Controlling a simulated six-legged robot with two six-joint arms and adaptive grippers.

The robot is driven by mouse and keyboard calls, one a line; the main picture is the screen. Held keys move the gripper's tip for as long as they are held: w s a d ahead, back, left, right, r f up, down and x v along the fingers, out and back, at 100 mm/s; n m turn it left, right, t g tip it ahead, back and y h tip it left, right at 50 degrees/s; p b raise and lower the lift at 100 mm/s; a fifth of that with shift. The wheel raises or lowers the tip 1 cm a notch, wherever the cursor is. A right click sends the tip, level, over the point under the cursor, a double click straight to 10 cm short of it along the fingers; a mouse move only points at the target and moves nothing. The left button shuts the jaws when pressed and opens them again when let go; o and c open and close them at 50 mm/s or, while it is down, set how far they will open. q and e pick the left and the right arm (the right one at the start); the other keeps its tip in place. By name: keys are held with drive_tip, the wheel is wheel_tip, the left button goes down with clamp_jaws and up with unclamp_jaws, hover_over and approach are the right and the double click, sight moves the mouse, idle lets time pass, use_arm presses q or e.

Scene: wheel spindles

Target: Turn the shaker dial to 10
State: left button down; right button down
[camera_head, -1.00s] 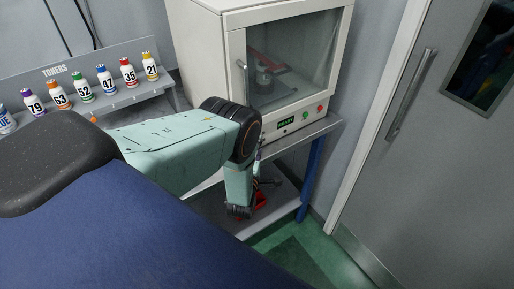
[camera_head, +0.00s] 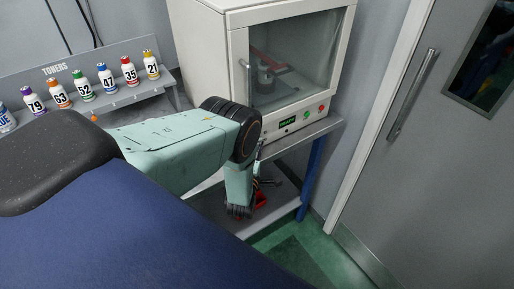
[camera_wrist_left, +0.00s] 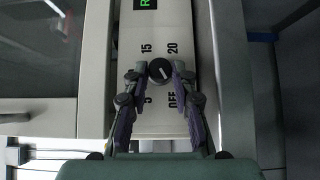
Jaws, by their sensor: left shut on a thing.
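The shaker (camera_head: 240,80) is a white cabinet with a glazed door, standing on a grey stand in the head view. Its dial (camera_wrist_left: 159,75) is a small dark round knob with a pale pointer line, in the left wrist view. The panel around it reads 5, 15, 20 and OFF; the 10 mark is not visible, and my left finger covers that side. My left gripper (camera_wrist_left: 159,69) has one finger on each side of the dial and is shut on it. In the head view my arm hides the dial. My right gripper is not in view.
A green-lit display (camera_head: 288,122) and green and red buttons sit on the shaker's lower panel. A shelf of numbered toner bottles (camera_head: 107,80) is at the left. A grey door (camera_head: 400,180) with a long handle is at the right. Green floor shows between stand and door.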

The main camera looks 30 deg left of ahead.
use_arm(q)
drive_tip(key=shift+w+r, duration=0.15)
drive_tip(key=shift+r, duration=0.05)
